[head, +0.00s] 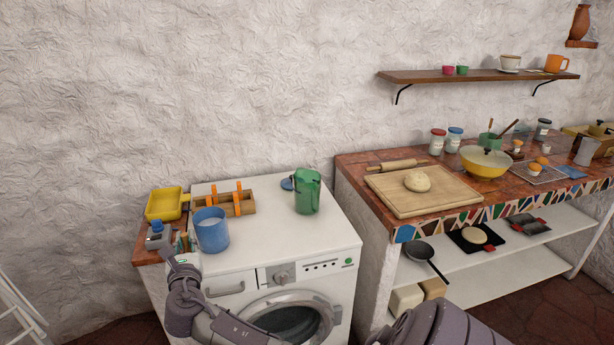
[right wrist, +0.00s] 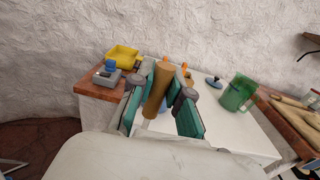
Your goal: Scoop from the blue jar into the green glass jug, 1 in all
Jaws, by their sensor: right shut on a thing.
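The blue jar (head: 212,236), with pale contents near its rim, stands at the left front of the white washing machine top. The green glass jug (head: 307,192) stands upright further right; it also shows in the right wrist view (right wrist: 238,93). My right gripper (head: 184,243) is just left of the blue jar. In the right wrist view the gripper (right wrist: 160,112) is shut on a brown wooden handle (right wrist: 158,88), probably the scoop's. The scoop's bowl is hidden, so I cannot tell what it holds. My left gripper is out of view.
A wooden rack with orange pieces (head: 237,207) stands behind the jar, and a yellow tray (head: 164,205) at the left. A small dark blue lid (head: 287,184) lies beside the jug. The machine top (head: 266,235) between jar and jug is clear.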

